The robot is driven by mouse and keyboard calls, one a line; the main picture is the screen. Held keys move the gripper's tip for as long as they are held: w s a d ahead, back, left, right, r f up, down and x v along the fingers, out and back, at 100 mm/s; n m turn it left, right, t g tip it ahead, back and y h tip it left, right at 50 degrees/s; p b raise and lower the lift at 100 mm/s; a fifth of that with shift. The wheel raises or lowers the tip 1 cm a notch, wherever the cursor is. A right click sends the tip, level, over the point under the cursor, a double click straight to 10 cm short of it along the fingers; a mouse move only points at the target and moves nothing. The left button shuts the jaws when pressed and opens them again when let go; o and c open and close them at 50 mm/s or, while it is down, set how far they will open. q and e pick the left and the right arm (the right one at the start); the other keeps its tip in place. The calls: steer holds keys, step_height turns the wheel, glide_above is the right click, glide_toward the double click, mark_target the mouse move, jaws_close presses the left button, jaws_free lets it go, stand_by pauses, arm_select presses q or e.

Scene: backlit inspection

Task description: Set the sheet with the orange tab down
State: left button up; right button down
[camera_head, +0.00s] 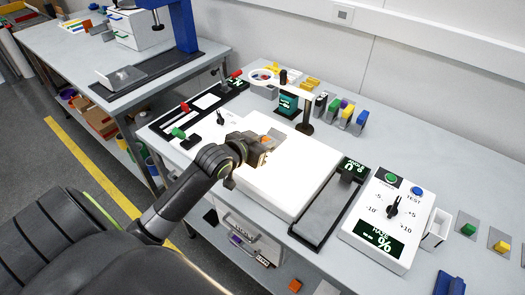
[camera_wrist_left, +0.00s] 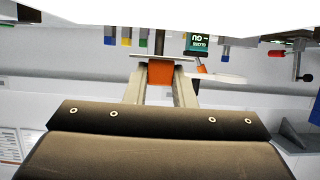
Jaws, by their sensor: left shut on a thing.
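My left gripper (camera_head: 267,147) is over the upper left part of a glowing white light panel (camera_head: 290,185). In the left wrist view this gripper (camera_wrist_left: 160,82) is shut on an orange tab (camera_wrist_left: 161,73). A thin grey sheet (camera_wrist_left: 146,57) shows nearly edge-on at the tab, just beyond the fingertips. The bright white surface fills the top of that view, with a gap between it and the sheet. In the head view the sheet is small and partly hidden by the gripper; its exact height over the panel is hard to tell. My right gripper is not in view.
A grey trough (camera_head: 322,214) and a control box (camera_head: 388,220) with a dial stand right of the panel. A ring lamp (camera_head: 306,113) on a post and several coloured holders (camera_head: 345,112) stand behind it.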

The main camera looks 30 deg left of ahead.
arm_select(q)
steer(key=shift+f, duration=0.5)
step_height(320, 180, down, 3)
steer(key=shift+w+a+f, duration=0.1)
steer(key=shift+a+f, duration=0.05)
steer(key=shift+f, duration=0.45)
steer(key=o, duration=1)
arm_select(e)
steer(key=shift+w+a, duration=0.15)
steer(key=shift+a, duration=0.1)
